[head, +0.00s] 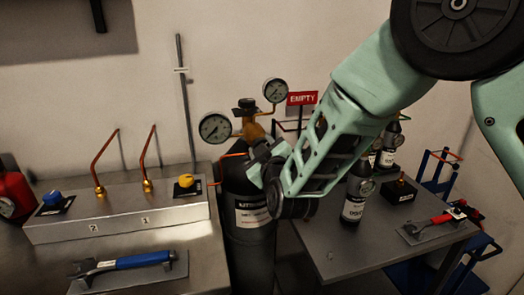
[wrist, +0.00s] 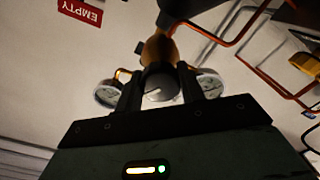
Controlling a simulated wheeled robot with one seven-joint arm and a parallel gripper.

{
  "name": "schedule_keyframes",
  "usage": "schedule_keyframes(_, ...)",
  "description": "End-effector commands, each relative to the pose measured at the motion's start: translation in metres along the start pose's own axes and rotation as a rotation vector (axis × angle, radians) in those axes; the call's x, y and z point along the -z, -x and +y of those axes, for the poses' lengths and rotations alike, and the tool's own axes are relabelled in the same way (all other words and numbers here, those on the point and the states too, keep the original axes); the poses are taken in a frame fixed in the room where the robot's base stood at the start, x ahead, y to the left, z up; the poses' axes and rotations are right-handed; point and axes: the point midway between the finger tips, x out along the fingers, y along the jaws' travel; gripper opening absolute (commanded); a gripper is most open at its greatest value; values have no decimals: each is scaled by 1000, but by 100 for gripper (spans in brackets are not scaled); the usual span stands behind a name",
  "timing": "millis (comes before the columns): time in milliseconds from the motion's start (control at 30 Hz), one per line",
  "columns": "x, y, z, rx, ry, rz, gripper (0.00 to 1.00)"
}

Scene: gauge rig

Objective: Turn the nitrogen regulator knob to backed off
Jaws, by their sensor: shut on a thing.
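The dark nitrogen cylinder (head: 250,250) stands between the bench and the table, with a white label on its side. The brass regulator (head: 252,131) sits on top with two round white-faced gauges (head: 215,128) and (head: 276,90). My gripper (head: 262,160) reaches in from the right, just below the brass body. In the wrist view, my gripper (wrist: 159,88) has one finger on each side of the dark round regulator knob (wrist: 158,86), shut on it. A pale pointer line shows on the knob's face. The head view hides the knob behind my gripper.
A bench on the left holds a metal manifold box (head: 120,212) with copper tubes, a blue knob (head: 53,198) and a yellow knob (head: 186,181). The right table (head: 345,255) holds dark bottles (head: 357,190) and a red-handled tool (head: 430,224). A red EMPTY sign (head: 302,98) stands behind.

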Motion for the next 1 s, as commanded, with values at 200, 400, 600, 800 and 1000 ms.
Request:
schedule_keyframes(200,1,0,0,1,207,1,16)
schedule_keyframes(400,1,0,0,2,381,1,16)
schedule_keyframes(600,1,0,0,3,520,0,16)
schedule_keyframes(800,1,0,0,3,611,0,16)
schedule_keyframes(1000,0,0,1,2,656,-1,16)
